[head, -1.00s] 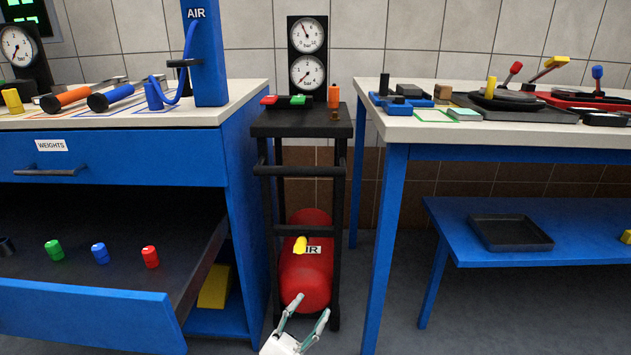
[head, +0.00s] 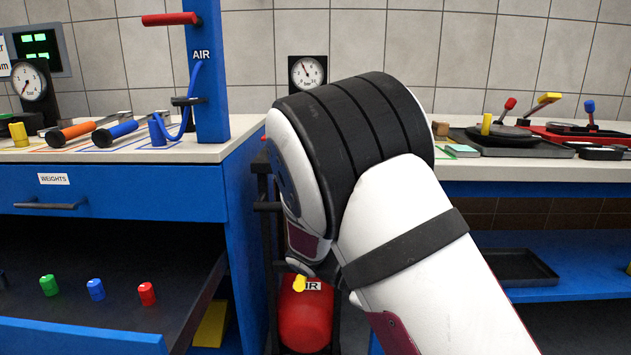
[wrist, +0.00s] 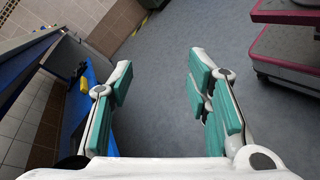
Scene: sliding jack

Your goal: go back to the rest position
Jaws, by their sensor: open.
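My gripper (wrist: 165,100) shows in the wrist view, with its two green-padded fingers spread wide apart. It is open and nothing is between the fingers; grey floor (wrist: 160,55) lies beyond them. In the head view my bent arm fills the middle and right of centre, and my gripper itself is out of that view. The arm hides most of the black cart (head: 264,190) and part of the right-hand table.
A red air tank (head: 305,325) with a yellow valve stands below my arm. The left blue cabinet has an open drawer (head: 80,335) with coloured weights. The right table (head: 540,170) holds levers and trays. In the wrist view, a pink-and-black object (wrist: 290,50) stands at upper right.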

